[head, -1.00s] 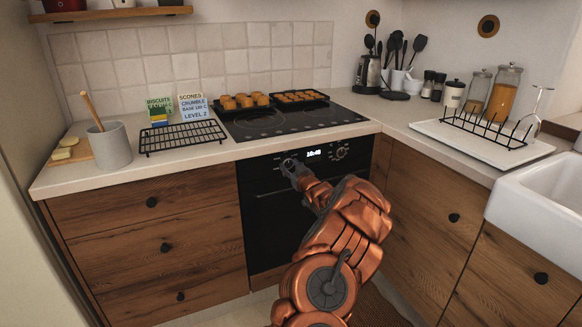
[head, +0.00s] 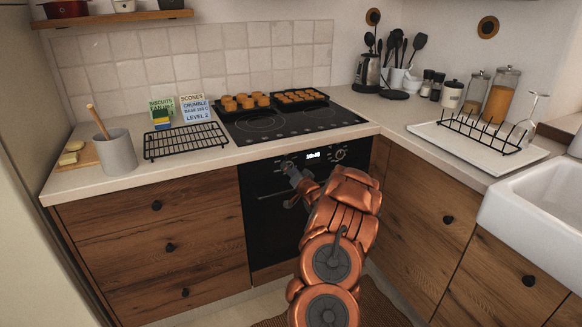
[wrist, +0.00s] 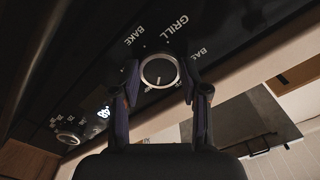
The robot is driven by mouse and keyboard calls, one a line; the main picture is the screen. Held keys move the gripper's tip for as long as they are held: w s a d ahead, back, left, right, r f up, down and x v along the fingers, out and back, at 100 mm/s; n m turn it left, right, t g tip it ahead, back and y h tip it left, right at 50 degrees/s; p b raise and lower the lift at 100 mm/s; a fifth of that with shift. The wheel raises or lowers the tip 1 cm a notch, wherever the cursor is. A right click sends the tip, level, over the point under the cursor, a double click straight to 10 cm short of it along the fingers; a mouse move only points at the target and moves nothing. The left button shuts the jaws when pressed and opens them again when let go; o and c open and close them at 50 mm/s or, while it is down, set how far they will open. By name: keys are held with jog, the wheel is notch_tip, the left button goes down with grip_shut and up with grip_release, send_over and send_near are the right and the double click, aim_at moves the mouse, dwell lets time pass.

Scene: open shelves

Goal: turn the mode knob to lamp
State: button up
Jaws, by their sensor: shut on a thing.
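The black oven (head: 262,200) has a control strip with two knobs either side of a lit clock. My gripper (head: 291,170) is at the left knob. In the wrist view the round mode knob (wrist: 160,72), with a bright rim, sits between the two fingers of my gripper (wrist: 160,82), which are shut on it from both sides. The labels GRILL (wrist: 175,25) and BAKE (wrist: 134,37) show beside it, and a label starting BAS is partly cut off. I see no lamp label. The knob's pointer direction is hard to tell.
The other knob (head: 340,154) is right of the clock (head: 313,155). Above are the hob (head: 270,124) with two trays of baked goods, a black wire rack (head: 185,141) and recipe cards (head: 195,108). Wooden drawers (head: 155,240) flank the oven.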

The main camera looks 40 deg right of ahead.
jog(key=shift+m+p, duration=0.35)
jog(key=shift+m, duration=0.55)
jog(key=shift+d, duration=0.1)
jog(key=o, duration=0.9)
jog(key=shift+s, duration=0.1)
jog(key=shift+c, duration=0.2)
jog(key=shift+o, duration=1.4)
jog(key=v, duration=1.2)
